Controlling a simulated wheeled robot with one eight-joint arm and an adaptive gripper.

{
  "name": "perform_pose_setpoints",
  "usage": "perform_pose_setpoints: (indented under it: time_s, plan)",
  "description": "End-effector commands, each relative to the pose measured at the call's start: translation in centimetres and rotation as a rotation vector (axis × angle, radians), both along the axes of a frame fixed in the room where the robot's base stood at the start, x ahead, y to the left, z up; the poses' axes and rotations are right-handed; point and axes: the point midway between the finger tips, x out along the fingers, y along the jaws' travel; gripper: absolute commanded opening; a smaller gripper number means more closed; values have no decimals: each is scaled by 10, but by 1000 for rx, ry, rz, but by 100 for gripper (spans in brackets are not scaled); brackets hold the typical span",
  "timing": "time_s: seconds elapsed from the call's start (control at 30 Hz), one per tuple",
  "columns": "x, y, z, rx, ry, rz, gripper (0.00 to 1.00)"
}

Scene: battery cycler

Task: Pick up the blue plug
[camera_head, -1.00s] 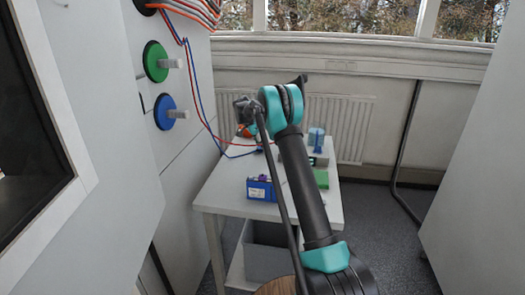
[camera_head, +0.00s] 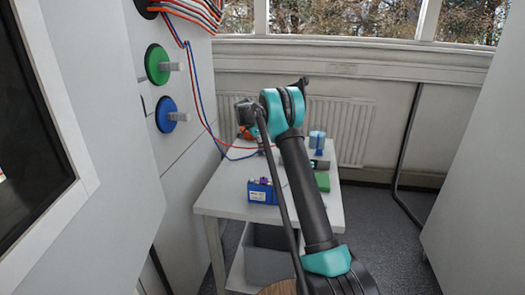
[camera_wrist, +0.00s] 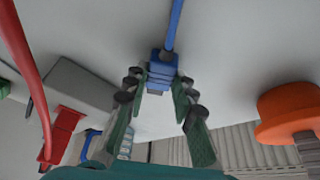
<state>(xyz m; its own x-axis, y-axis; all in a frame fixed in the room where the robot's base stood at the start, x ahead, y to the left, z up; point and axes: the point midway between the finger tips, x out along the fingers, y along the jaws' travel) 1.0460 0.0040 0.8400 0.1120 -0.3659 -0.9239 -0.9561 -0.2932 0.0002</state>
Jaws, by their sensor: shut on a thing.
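The blue plug (camera_wrist: 162,72) is in the wrist view, a ribbed blue block with a blue cable (camera_wrist: 173,25) running from it to the top edge. My gripper (camera_wrist: 160,84) has its two green-padded fingers on either side of the plug and is shut on it. The fingers hide part of the plug's sides. In the head view the gripper is hidden by my arm and cannot be made out, but the blue cable (camera_head: 203,105) hangs from the wall toward the table.
A red plug (camera_wrist: 62,128) with a red cable stands at left in the wrist view, and an orange knob (camera_wrist: 285,110) at right. The white table (camera_head: 225,190) holds a blue battery (camera_head: 262,191) and a green block (camera_head: 322,181). Cabinet panels flank both sides.

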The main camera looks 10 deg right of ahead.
Motion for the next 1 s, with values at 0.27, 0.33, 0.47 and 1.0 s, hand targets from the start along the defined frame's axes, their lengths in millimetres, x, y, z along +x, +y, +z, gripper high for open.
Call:
perform_pose_setpoints:
  time_s: [0.27, 0.33, 0.47, 1.0]
  plan:
    - [0, 0, 42, 0, 0, 0, 0]
    - [-1, 0, 60, 0, 0, 0, 0]
    - [0, 0, 99, 0, 0, 0, 0]
    - [0, 0, 191, 0, 0, 0, 0]
